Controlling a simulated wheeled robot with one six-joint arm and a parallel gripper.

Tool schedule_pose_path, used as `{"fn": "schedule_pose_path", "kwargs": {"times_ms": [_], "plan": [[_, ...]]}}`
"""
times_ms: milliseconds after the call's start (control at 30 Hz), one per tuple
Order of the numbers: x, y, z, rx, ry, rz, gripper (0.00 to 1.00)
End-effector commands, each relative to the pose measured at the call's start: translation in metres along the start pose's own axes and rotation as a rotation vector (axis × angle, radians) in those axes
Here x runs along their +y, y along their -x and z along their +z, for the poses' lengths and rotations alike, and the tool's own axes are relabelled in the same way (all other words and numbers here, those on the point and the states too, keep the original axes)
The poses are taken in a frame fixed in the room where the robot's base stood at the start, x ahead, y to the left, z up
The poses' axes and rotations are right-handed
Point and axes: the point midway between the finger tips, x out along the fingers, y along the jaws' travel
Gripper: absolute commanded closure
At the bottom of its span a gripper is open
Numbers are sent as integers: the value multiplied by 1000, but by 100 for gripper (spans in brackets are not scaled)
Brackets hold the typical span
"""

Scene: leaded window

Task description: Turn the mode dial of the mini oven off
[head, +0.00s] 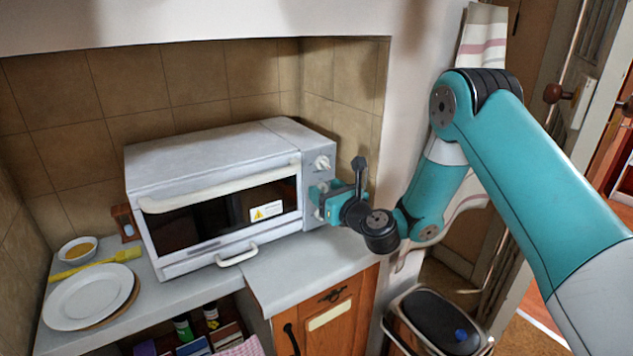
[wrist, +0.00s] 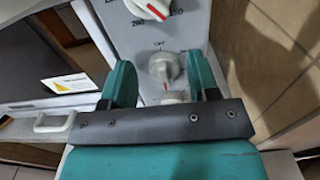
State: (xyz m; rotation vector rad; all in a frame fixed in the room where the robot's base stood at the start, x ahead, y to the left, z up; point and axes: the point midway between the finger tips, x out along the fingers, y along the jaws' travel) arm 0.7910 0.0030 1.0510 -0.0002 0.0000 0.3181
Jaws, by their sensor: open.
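The white mini oven (head: 215,190) stands on the counter with its control panel on the right of its front. In the wrist view a middle dial (wrist: 163,67), with OFF printed above it, sits between the two teal fingers of my gripper (wrist: 160,64). A small red mark shows near its lower edge. My gripper is open, with a finger on each side of the dial; whether they touch it I cannot tell. An upper knob (wrist: 148,7) with a red line sits above. A lower knob (wrist: 173,97) is mostly hidden by my gripper. The head view shows my gripper (head: 319,201) at the panel.
A tiled wall (wrist: 275,55) stands close on the right. A white plate (head: 88,297), a small bowl (head: 78,250) and a yellow utensil (head: 95,264) lie left of the oven. A bin (head: 437,318) stands below my arm.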

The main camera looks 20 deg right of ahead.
Motion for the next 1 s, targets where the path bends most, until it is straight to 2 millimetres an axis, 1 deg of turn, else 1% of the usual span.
{"fn": "schedule_pose_path", "kwargs": {"times_ms": [100, 300, 500, 767, 1000], "plan": [[-4, 0, 0, 0, 0, -7, 45], [-6, 1, -1, 1, -1, -9, 45], [-6, 1, -1, 0, 0, -8, 89], [-5, 0, 0, 0, 15, -8, 89], [-3, 0, -1, -1, 112, -7, 89]]}}
